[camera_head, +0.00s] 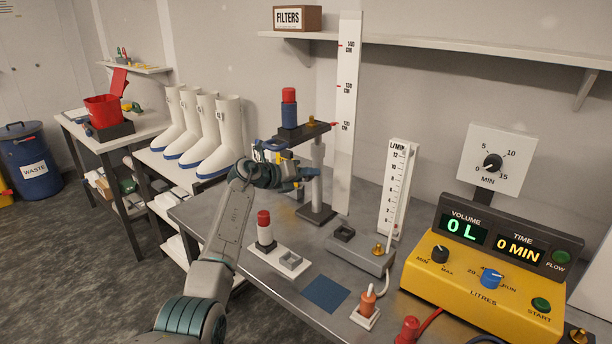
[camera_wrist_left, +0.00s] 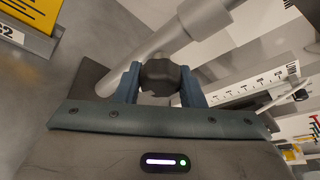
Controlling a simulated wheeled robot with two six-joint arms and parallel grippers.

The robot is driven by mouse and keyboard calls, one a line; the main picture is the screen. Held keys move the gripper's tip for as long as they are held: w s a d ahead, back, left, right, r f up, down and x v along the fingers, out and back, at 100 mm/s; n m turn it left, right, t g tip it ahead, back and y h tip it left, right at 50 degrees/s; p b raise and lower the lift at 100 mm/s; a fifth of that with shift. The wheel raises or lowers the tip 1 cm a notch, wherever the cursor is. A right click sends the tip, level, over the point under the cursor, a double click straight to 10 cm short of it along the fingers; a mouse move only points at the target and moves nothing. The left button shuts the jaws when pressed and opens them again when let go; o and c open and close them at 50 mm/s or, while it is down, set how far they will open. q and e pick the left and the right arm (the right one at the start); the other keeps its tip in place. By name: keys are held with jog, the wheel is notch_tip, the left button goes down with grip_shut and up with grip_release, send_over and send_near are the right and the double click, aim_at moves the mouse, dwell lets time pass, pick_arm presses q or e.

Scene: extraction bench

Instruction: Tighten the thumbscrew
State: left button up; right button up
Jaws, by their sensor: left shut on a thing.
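The thumbscrew (camera_wrist_left: 165,77) is a dark lobed knob beside a grey post in the left wrist view. My left gripper (camera_wrist_left: 161,84) is shut on it, with one blue finger on each side. In the head view my left gripper (camera_head: 302,178) reaches in from the left to the upright post (camera_head: 317,157) of the stand, below its dark top platform (camera_head: 302,132). The knob cannot be made out there. A red-capped dark blue cylinder (camera_head: 289,112) stands upright on the platform. My right gripper is not in view.
The stand's base (camera_head: 316,213) rests on the metal bench. A white scale (camera_head: 346,115) rises behind it and a flowmeter (camera_head: 397,190) stands to its right. A red-capped bottle (camera_head: 264,230) stands in a white holder in front. A yellow console (camera_head: 480,290) fills the bench's right side.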

pick_arm(q)
jog(key=shift+m+t+y, duration=0.3)
jog(key=shift+m+y, duration=0.5)
jog(key=shift+m, duration=0.4)
jog(key=o, duration=1)
